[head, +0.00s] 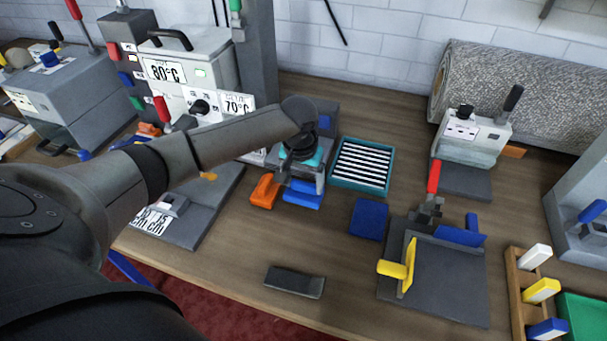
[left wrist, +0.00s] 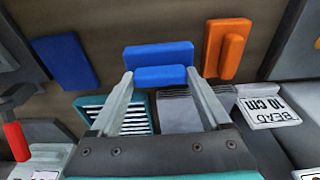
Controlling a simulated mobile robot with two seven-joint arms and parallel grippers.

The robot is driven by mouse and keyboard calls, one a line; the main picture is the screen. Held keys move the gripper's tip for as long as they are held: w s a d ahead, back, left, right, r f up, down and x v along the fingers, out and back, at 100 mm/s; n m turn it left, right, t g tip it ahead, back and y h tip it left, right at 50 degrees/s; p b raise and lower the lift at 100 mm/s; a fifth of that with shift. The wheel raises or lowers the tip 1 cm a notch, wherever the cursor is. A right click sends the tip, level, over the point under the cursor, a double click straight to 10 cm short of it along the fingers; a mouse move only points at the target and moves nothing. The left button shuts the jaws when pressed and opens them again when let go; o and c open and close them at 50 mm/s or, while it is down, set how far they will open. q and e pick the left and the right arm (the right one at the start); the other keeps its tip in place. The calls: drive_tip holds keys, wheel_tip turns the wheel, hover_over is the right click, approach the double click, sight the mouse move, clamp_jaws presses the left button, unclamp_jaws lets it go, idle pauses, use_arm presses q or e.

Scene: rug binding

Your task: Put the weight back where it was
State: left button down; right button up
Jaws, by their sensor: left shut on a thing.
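The blue weight (head: 303,197), a flat block with a raised grip bar, is at mid-table in the head view. My left gripper (head: 305,178) is over it and shut on its bar. In the left wrist view, the two fingertips (left wrist: 160,76) close on the ends of the bar of the blue weight (left wrist: 158,53). I cannot tell whether the weight touches the table. An orange weight (head: 264,191) of similar shape lies right beside it; it also shows in the left wrist view (left wrist: 227,48). My right gripper is not in view.
A teal tray with striped slats (head: 333,181) stands right of the gripper. A flat dark-blue square (head: 368,219) lies nearer the front. A dark grey block (head: 295,282) lies near the front edge. A grey plate with a yellow-handled clamp (head: 440,285) is at right.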

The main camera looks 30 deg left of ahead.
sight(303, 186)
use_arm(q)
drive_tip(key=shift+w+f, duration=0.1)
drive_tip(key=shift+f, duration=1.1)
drive_tip(key=shift+f, duration=0.15)
unclamp_jaws()
drive_tip(key=shift+f, duration=0.15)
wheel_tip(303, 186, up, 12)
drive_tip(key=s+p, duration=0.1)
drive_tip(key=s, duration=0.1)
drive_tip(key=shift+d+p, duration=0.2)
drive_tip(key=shift+p, duration=0.2)
